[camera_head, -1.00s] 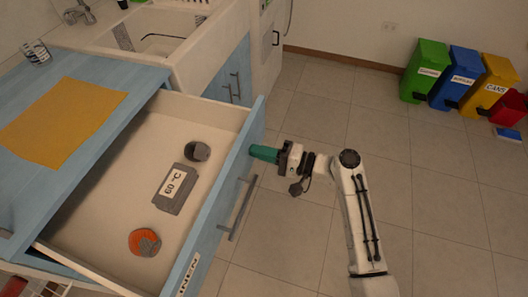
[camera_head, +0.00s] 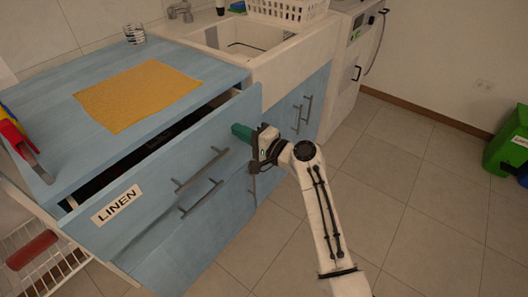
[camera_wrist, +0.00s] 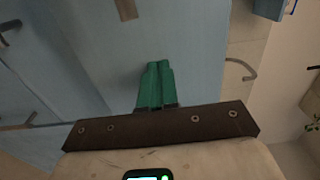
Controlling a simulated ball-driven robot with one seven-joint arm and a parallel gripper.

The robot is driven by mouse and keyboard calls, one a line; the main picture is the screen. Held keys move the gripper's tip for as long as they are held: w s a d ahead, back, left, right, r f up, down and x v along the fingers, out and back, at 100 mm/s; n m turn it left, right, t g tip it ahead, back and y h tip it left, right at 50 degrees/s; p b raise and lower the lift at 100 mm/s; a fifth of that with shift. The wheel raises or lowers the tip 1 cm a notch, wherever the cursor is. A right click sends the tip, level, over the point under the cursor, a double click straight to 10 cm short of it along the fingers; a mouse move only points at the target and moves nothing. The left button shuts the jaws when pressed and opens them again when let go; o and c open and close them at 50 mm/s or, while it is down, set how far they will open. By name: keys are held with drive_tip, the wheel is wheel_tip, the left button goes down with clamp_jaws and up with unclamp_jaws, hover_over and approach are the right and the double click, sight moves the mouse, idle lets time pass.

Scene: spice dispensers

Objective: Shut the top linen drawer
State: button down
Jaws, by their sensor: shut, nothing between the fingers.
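The top linen drawer (camera_head: 150,165) is a blue front with a white LINEN label (camera_head: 118,204) and a grey bar handle (camera_head: 201,169). In the wrist view the green fingertips (camera_wrist: 156,72) are together against the blue surface. The drawer's inside is mostly hidden.
A yellow cloth (camera_head: 138,93) lies on the blue countertop (camera_head: 70,125), with a striped glass (camera_head: 134,34) behind it. A lower drawer handle (camera_head: 201,198) sticks out below. A white wire rack (camera_head: 45,255) stands at the left.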

sight(227, 123)
drive_tip(key=b+x, duration=0.2)
drive_tip(key=x, duration=0.2)
drive_tip(key=shift+w+a+f, duration=0.1)
drive_tip(key=shift+w+a, duration=0.15)
drive_tip(key=shift+a, duration=0.05)
drive_tip(key=shift+w+a+r+b, duration=0.1)
drive_tip(key=shift+w+r+b, duration=0.05)
drive_tip(key=shift+r+b, duration=0.15)
drive_tip(key=shift+r, duration=0.1)
